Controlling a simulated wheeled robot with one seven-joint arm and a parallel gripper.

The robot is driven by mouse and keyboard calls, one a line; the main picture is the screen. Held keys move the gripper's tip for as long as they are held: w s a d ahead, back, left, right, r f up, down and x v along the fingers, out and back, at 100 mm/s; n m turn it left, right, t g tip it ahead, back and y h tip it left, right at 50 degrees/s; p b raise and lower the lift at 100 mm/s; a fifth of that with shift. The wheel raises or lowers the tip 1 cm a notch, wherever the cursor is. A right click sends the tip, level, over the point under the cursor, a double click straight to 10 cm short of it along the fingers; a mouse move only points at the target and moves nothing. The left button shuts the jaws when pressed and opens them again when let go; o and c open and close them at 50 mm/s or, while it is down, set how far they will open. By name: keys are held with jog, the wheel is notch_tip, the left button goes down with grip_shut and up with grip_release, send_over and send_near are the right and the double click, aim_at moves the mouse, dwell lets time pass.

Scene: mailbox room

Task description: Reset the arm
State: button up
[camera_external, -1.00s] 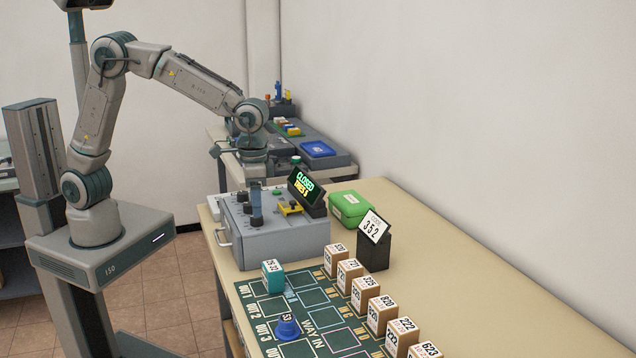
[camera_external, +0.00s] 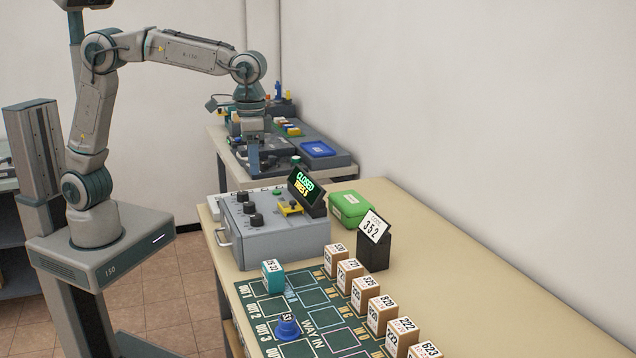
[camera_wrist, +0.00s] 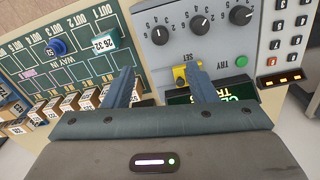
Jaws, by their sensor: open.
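My gripper (camera_external: 268,166) hangs from the bent arm, pointing down, in the air above the back of the grey control box (camera_external: 275,240). In the wrist view the two fingers of my gripper (camera_wrist: 158,85) are spread apart with nothing between them. The box's knobs (camera_wrist: 200,24), yellow switch (camera_wrist: 180,76) and green button (camera_wrist: 241,61) show beyond the fingers. The lit display (camera_external: 305,184) on the box reads CLOSED on its top line.
A green mat (camera_external: 300,310) holds a teal block (camera_external: 272,276) and a blue piece (camera_external: 287,328). Several numbered boxes (camera_external: 365,290) line its right side. A black stand (camera_external: 373,250) with a 352 card and a green case (camera_external: 349,207) are behind. The table's right side is clear.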

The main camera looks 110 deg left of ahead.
jog(key=s+d+f+m+t, duration=0.1)
jog(key=s+d+f+m, duration=0.1)
jog(key=s, duration=0.6)
jog(key=s+d+f+m+t, duration=0.1)
jog(key=s+d+f+m, duration=0.1)
jog(key=s+d, duration=0.3)
jog(key=s+d+f+m+t, duration=0.1)
jog(key=s+d+f+m, duration=0.1)
jog(key=s, duration=0.9)
jog(key=shift+d+m, duration=0.5)
jog(key=shift+d, duration=0.75)
jog(key=shift+s+r, duration=0.1)
